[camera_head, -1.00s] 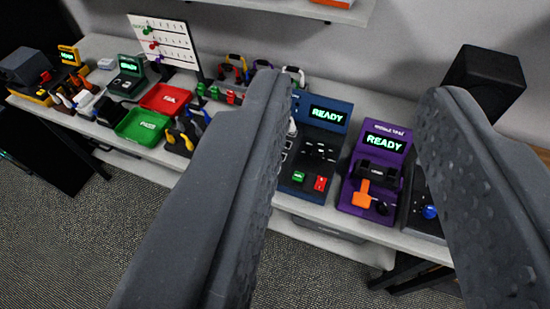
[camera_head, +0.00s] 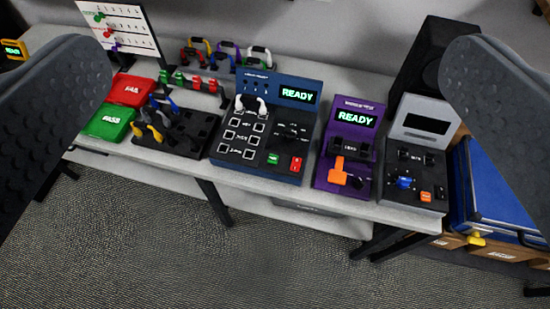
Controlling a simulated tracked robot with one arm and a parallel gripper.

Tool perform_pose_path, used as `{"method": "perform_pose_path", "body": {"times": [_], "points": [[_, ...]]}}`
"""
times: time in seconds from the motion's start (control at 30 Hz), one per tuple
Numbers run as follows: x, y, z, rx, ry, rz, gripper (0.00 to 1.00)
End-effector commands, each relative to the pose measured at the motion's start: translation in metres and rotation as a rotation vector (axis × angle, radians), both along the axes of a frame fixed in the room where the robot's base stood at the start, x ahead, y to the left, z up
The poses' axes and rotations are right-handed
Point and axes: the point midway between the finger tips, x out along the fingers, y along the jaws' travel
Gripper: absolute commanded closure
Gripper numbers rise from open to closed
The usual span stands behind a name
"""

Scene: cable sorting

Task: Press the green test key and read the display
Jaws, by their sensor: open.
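The blue tester (camera_head: 228,167) stands on the bench in the middle of the view. Its display (camera_head: 297,94) is lit and reads READY. The green key (camera_head: 272,159) is on its lower right face, just left of a red key (camera_head: 296,164). A white cable end (camera_head: 250,103) sits at the tester's upper left. My gripper (camera_head: 290,130) is open and empty, its two fingers spread wide at the left and right edges of the picture. The fingers appear well above the bench, apart from the tester.
A purple tester (camera_head: 322,178) reading READY and a grey tester (camera_head: 408,195) stand to the right. Left are a cable holder (camera_head: 195,140), a red FAIL tray (camera_head: 130,90) and a green PASS tray (camera_head: 108,121). A black speaker (camera_head: 432,62) stands behind. Open floor lies in front.

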Motion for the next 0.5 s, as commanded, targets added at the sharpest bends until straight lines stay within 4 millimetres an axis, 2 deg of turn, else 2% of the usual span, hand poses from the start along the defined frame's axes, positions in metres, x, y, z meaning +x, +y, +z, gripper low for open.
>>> {"method": "perform_pose_path", "body": {"times": [0.07, 0.4, 0.43, 0.5], "points": [[-0.0001, 0.0, 0.0001, 0.0, 0.0, 0.0, 0.0], [0.0, 0.0, 0.0, 0.0, 0.0, 0.0, 0.95], [0.0, 0.0, 0.0, 0.0, 0.0, 0.0, 1.0], [0.0, 0.0, 0.0, 0.0, 0.0, 0.0, 1.0]]}}
